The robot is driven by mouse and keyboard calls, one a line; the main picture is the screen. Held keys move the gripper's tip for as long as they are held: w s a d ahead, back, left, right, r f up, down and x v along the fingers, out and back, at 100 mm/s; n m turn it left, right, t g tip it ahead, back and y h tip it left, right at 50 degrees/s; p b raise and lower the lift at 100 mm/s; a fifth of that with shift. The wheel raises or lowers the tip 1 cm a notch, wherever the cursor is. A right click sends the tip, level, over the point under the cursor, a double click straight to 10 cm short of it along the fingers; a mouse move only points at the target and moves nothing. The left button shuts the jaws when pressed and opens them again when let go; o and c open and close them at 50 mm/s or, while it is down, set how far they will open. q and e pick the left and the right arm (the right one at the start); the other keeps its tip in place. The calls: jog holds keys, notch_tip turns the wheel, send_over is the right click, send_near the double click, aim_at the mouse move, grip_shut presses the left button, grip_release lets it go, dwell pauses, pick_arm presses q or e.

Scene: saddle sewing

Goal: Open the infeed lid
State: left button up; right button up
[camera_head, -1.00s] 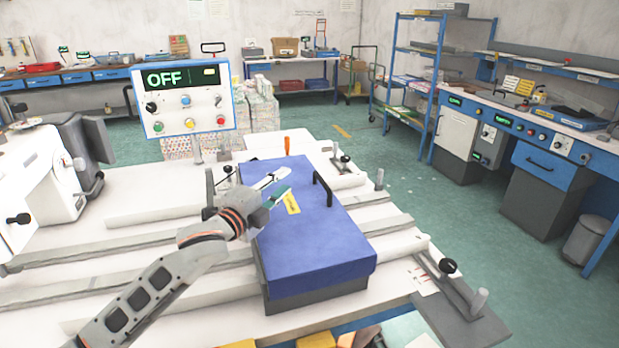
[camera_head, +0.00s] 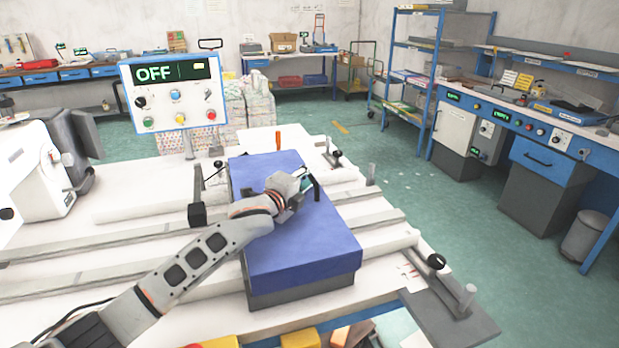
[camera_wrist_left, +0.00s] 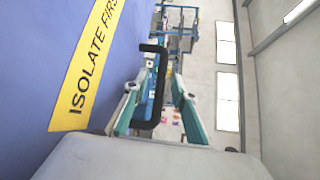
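The infeed lid (camera_head: 318,243) is a closed blue cover on a dark grey box in the middle of the machine table. Its black bar handle (camera_head: 317,189) stands on the right part of the lid, and it also shows in the left wrist view (camera_wrist_left: 160,90). My left gripper (camera_head: 304,181) is over the lid, right at the handle, and partly hides it. In the left wrist view its two teal-padded fingers (camera_wrist_left: 158,112) are apart, with the handle between them and gaps visible. Contact is not clear. My right gripper is not in view.
A control panel (camera_head: 173,95) reading "OFF" stands behind the table at left. A yellow label reading "ISOLATE FIRS..." (camera_wrist_left: 85,70) is on the lid. Black-knobbed clamps (camera_head: 436,262) and rails (camera_head: 375,222) flank the box.

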pick_arm(q)
jog(key=shift+w+d, duration=0.2)
jog(key=shift+w, duration=0.2)
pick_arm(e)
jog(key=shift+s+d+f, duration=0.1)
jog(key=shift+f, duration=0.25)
pick_arm(q)
grip_shut()
